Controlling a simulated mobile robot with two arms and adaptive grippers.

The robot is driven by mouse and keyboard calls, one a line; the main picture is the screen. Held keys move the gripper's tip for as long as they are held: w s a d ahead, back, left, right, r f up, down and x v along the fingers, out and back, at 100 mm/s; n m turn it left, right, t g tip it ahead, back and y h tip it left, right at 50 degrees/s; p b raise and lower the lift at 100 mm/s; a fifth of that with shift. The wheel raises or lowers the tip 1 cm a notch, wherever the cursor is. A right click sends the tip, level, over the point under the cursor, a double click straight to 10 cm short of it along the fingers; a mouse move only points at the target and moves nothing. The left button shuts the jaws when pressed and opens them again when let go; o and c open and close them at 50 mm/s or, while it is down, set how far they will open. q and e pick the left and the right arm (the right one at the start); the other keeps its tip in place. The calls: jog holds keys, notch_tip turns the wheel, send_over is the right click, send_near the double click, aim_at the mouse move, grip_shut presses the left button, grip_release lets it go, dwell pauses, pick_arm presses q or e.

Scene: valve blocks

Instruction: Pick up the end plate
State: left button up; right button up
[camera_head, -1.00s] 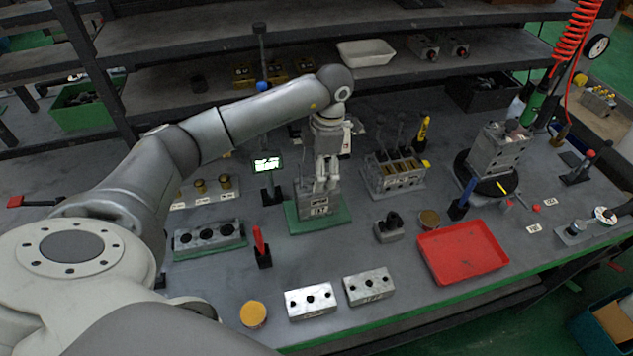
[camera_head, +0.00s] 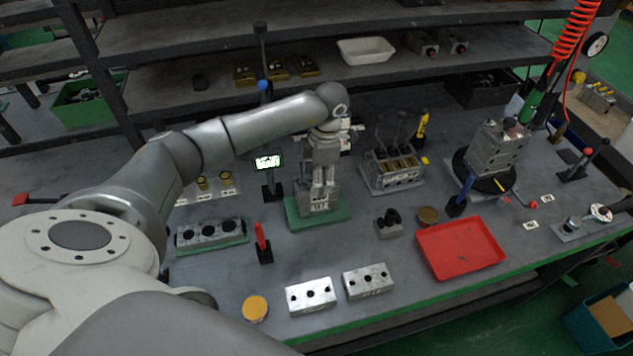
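My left gripper (camera_head: 318,193) points straight down over a grey metal block (camera_head: 318,207) on a green mat (camera_head: 291,213). The fingers are at the block's top and hide part of it. I cannot tell whether they are closed on anything. Two silver plate-like blocks with dark holes lie near the table's front edge, one on the left (camera_head: 311,296) and one on the right (camera_head: 367,281). I cannot tell for sure which part is the end plate. My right gripper is not in view.
A red tray (camera_head: 460,250) stands at the front right. A block with levers (camera_head: 394,168) is right of the green mat. A small lit screen (camera_head: 268,162) and a red-handled tool (camera_head: 262,243) stand to its left. Shelves (camera_head: 300,75) run behind.

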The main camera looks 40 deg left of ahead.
pick_arm(q)
jog(key=shift+r, duration=0.1)
jog(key=shift+w+r, duration=0.1)
jog(key=shift+r, duration=0.35)
notch_tip(320, 180, up, 17)
jog(key=b, duration=0.2)
jog(key=shift+b, duration=0.3)
